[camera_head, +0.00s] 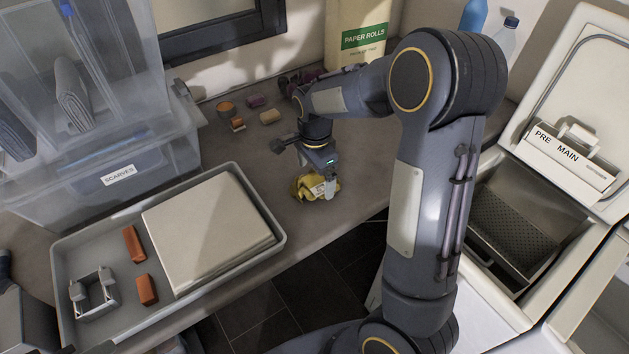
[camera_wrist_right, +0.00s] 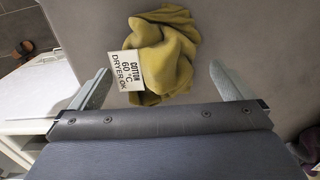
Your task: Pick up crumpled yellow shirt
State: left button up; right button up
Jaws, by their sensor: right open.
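The crumpled yellow shirt (camera_head: 309,188) lies on the grey counter, near its front edge, in the head view. In the right wrist view the shirt (camera_wrist_right: 172,50) is bunched up, with a white label (camera_wrist_right: 127,70) reading "COTTON 60 °C DRYER OK". My right gripper (camera_head: 318,188) is over the shirt and partly hides it. In the right wrist view its two fingers (camera_wrist_right: 158,88) are wide apart, one on each side of the shirt's near part, with nothing held. I cannot tell how high the fingertips are above the counter. My left gripper does not show.
A tray (camera_head: 268,216) with a pale flat box and orange blocks stands left. Clear bins, one labelled "SCARVES" (camera_head: 118,175), stand behind it. Small items and a "PAPER ROLLS" bag (camera_head: 362,25) are at the back. An open toploader (camera_head: 518,225) is right, past the counter edge.

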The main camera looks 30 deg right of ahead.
jog(key=shift+f, duration=0.7)
jog(key=c, duration=0.8)
jog(key=shift+r, duration=0.1)
jog(key=shift+c, duration=0.2)
